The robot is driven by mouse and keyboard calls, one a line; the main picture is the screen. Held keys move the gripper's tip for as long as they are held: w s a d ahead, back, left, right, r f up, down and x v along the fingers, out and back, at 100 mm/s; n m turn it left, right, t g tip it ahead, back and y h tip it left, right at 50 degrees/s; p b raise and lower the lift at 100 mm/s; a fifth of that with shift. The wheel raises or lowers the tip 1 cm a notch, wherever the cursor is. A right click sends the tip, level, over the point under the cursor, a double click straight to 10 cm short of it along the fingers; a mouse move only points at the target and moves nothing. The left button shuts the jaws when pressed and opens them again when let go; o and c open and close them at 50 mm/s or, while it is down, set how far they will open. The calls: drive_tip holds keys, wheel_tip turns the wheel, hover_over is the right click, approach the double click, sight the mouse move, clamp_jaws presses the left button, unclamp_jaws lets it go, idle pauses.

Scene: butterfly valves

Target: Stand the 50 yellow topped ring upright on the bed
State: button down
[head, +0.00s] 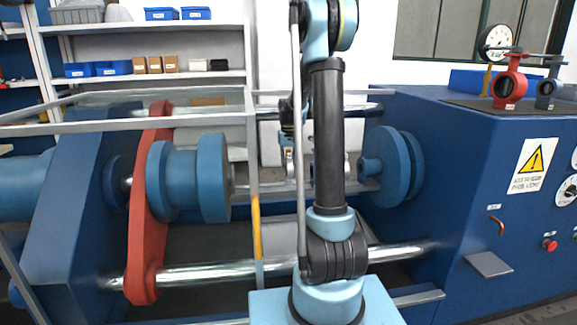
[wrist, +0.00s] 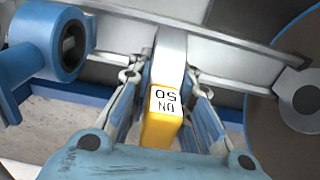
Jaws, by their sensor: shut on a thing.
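The yellow topped ring (wrist: 163,128) is between my gripper's fingers in the wrist view. It shows edge-on, with a yellow end, a white label reading DN 50 and a grey metal band running away from me. My gripper (wrist: 161,80) is shut on it, one finger along each side. In the head view, my gripper (head: 288,140) is partly behind my own arm, between the left and right blue flanges, and the ring cannot be made out clearly there. The bed is largely hidden by the arm and rods; whether the ring touches it cannot be told.
The blue left flange (head: 188,180) and red plate (head: 150,205) are left of my arm, the blue right flange (head: 392,165) right. A shiny rod (head: 210,272) crosses low in front. A red valve (head: 508,88) stands on the right cabinet.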

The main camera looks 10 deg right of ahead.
sight(289, 150)
drive_tip(key=shift+s+f, duration=0.1)
drive_tip(key=shift+f, duration=1.1)
idle(3.2)
drive_tip(key=c, duration=1.9)
unclamp_jaws()
drive_tip(key=shift+o, duration=0.5)
drive_tip(key=o, duration=0.6)
wheel_tip(289, 150, up, 12)
drive_tip(key=shift+f, duration=0.1)
